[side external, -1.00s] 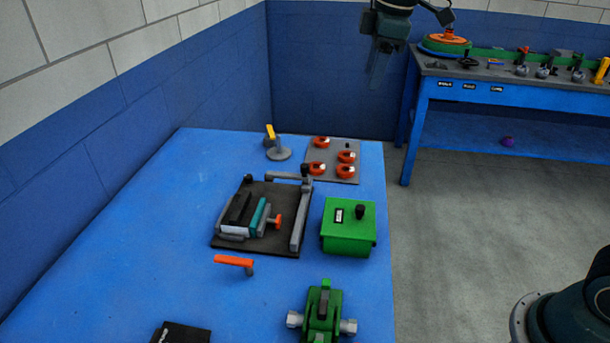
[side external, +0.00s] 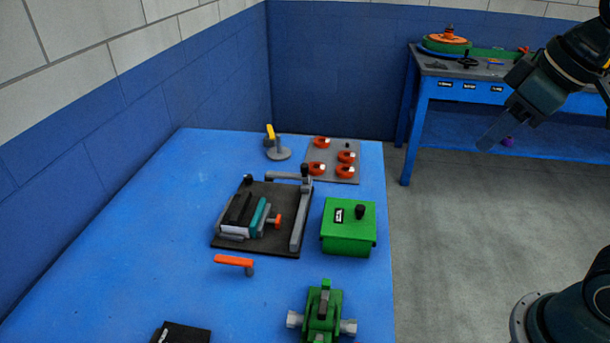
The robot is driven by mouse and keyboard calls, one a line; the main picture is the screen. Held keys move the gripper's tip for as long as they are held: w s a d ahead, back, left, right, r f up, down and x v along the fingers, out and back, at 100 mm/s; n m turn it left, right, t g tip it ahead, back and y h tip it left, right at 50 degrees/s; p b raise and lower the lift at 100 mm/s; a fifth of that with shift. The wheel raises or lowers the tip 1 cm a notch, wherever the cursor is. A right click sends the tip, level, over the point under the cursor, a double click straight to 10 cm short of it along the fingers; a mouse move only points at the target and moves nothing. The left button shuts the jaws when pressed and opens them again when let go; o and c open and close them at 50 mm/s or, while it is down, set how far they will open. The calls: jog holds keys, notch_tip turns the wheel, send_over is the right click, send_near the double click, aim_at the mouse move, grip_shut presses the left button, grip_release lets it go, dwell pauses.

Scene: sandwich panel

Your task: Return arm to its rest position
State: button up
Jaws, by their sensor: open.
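My gripper (side external: 490,138) hangs in the air at the upper right, tilted down to the left. It is over the grey floor, in front of the far bench, clear of the blue table (side external: 130,240). It is open, and nothing shows between its fingers. The fingers are small and blurred here. My arm comes in from the right edge, and part of it is out of the picture.
The table holds a dark plate with a clamp frame (side external: 297,225), a green box (side external: 348,238), a grey board with several orange rings (side external: 333,174), a yellow-handled stand (side external: 277,152), an orange-handled lever (side external: 234,261) and a green device (side external: 322,312). A blue bench (side external: 440,92) stands behind.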

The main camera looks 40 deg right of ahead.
jog(key=s+f+m, duration=0.2)
jog(key=s+f, duration=0.2)
jog(key=s, duration=0.1)
jog(key=shift+s+t, duration=0.15)
jog(key=shift+t, duration=0.15)
jog(key=shift+d, duration=0.1)
dwell(0.6)
